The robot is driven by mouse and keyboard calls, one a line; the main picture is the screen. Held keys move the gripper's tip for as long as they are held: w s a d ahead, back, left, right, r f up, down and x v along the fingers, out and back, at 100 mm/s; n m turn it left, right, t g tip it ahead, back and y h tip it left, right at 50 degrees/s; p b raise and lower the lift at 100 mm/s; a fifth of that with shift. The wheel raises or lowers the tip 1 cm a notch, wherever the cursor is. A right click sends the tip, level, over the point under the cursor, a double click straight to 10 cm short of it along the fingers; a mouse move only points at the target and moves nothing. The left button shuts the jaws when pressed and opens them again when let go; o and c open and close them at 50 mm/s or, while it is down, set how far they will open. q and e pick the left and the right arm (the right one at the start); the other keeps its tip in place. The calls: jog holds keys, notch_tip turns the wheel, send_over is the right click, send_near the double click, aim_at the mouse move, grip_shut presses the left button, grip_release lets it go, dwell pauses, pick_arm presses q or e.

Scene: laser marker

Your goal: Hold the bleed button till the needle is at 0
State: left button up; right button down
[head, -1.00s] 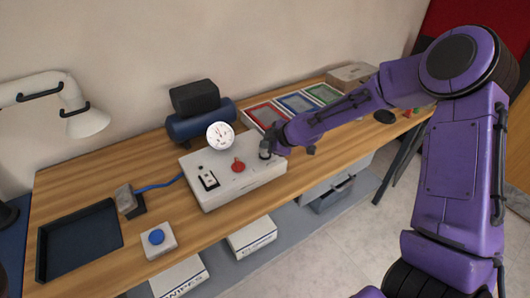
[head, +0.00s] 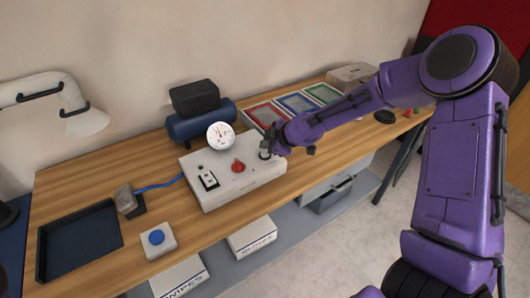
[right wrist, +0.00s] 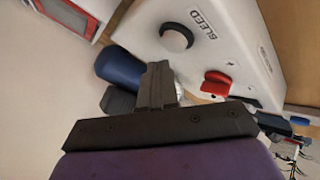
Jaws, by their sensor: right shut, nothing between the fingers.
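The round white gauge (head: 220,135) stands behind the box in the head view. Its needle is too small to read surely. My left gripper is not in view.
The box also carries a red knob (head: 238,166) and a black rocker switch (head: 208,180). A blue tank (head: 190,125) stands behind it. A blue button box (head: 158,240) and dark tray (head: 80,243) lie left. Red, blue and green trays (head: 297,103) lie behind right.

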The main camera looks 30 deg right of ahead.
jog(key=shift+f, duration=0.15)
jog(key=shift+f, duration=0.3)
jog(key=shift+f+b, duration=0.45)
dwell(0.8)
dwell(3.7)
jog(key=shift+r+p, duration=0.9)
jog(key=shift+p, duration=0.05)
notch_tip(320, 180, up, 5)
jog(key=p, duration=0.5)
jog(key=shift+r, duration=0.15)
